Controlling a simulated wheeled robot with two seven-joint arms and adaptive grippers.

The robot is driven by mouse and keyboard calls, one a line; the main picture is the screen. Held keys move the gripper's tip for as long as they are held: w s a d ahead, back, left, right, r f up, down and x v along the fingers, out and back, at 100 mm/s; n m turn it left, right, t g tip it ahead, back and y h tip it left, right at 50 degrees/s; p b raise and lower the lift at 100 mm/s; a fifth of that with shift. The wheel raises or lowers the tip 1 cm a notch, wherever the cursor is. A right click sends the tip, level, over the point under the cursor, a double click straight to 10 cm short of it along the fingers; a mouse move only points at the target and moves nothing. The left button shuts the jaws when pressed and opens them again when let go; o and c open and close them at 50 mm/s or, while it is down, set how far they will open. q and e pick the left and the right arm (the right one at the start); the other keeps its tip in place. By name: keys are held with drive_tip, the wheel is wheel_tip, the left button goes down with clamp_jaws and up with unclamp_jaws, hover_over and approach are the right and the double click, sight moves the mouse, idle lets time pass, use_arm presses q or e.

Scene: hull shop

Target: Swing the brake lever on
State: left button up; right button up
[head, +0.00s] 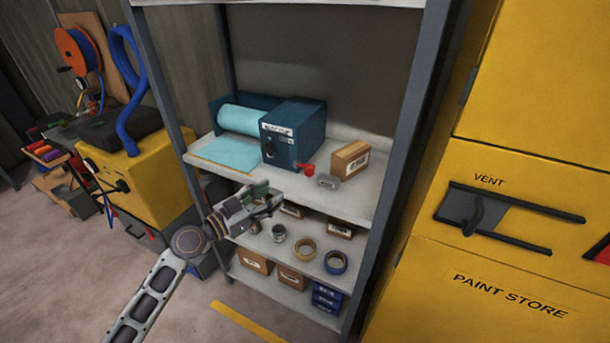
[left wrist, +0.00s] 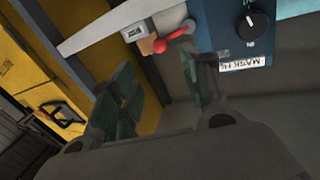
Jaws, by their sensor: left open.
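The brake lever (head: 304,169) is a small red lever at the lower right of the blue machine (head: 293,130) on the shelf. In the left wrist view the lever (left wrist: 180,33) shows with a round red end, beside the blue machine's face with its black knob (left wrist: 252,24). My left gripper (head: 270,203) is in front of the shelf, lower and to the left of the lever. Its two fingers (left wrist: 160,88) are apart with nothing between them, and the lever shows beyond them, apart from them. My right gripper is in neither view.
A teal roll (head: 240,119) lies left. A lower shelf holds tins and tape. A yellow paint cabinet (head: 500,230) stands right of the grey shelf post (head: 408,140).

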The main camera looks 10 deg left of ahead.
sight(306, 174)
use_arm(q)
drive_tip(key=shift+w+d, duration=0.1)
drive_tip(key=shift+w, duration=0.05)
drive_tip(key=p+x, duration=0.4)
drive_tip(key=x, duration=0.6)
drive_tip(key=shift+w+d+r, duration=0.1)
drive_tip(key=shift+w+d, duration=0.1)
drive_tip(key=shift+d, duration=0.05)
drive_tip(key=shift+x, duration=1.2)
drive_tip(key=shift+w+d+p, duration=0.1)
drive_tip(key=shift+w+p, duration=0.05)
drive_tip(key=shift+p, duration=0.15)
drive_tip(key=c, duration=0.9)
clamp_jaws()
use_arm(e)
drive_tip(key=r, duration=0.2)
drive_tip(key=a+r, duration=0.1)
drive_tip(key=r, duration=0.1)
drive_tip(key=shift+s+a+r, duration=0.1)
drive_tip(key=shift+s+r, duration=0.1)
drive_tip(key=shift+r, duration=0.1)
